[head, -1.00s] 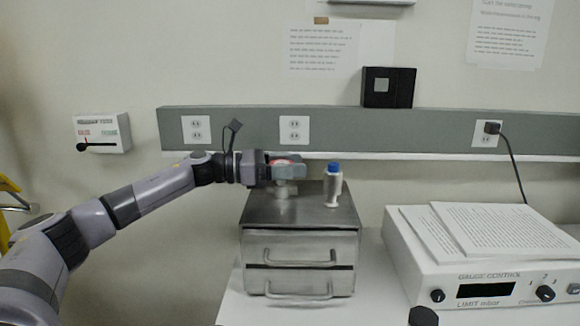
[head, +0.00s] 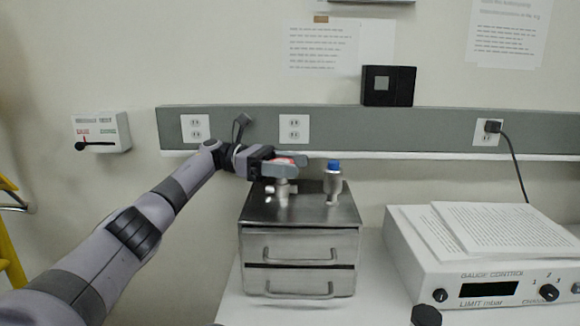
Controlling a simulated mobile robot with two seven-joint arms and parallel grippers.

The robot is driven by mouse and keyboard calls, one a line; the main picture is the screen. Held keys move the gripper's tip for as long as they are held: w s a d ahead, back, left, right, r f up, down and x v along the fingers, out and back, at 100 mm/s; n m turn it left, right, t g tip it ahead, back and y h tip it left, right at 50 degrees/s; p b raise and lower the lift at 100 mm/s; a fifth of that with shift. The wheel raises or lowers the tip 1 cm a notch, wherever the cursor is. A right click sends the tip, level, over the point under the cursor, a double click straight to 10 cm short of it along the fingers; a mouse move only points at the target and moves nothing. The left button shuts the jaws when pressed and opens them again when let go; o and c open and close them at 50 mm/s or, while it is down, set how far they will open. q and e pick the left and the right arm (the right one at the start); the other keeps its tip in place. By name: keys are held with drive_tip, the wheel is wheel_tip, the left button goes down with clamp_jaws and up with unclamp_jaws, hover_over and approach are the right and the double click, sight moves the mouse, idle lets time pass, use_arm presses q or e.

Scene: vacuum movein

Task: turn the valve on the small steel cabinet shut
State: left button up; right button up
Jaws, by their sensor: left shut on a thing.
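The small steel cabinet (head: 302,245) stands on the white bench and has two drawers with bar handles. A valve with a metal body (head: 283,190) stands upright on the left of its top. My left gripper (head: 284,167) is shut on the valve's handle, of which a bit of red shows between the fingers. The gripper hides most of the handle, so its angle is hard to tell. A metal fitting with a blue cap (head: 333,182) stands on the cabinet top just right of the gripper. My right gripper is not in view.
A white gauge control box (head: 475,282) with papers (head: 490,232) on it stands to the right. A grey outlet rail (head: 370,135) runs along the wall behind. A white wall box with a black lever (head: 101,133) is at the left.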

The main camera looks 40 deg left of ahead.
use_arm(q)
drive_tip(key=shift+r, duration=0.15)
idle(0.3)
drive_tip(key=o, duration=1)
drive_tip(key=shift+c, duration=0.2)
drive_tip(key=shift+r, duration=0.5)
wheel_tip(320, 180, up, 8)
drive_tip(key=shift+f, duration=0.1)
wheel_tip(320, 180, up, 11)
drive_tip(key=p, duration=0.2)
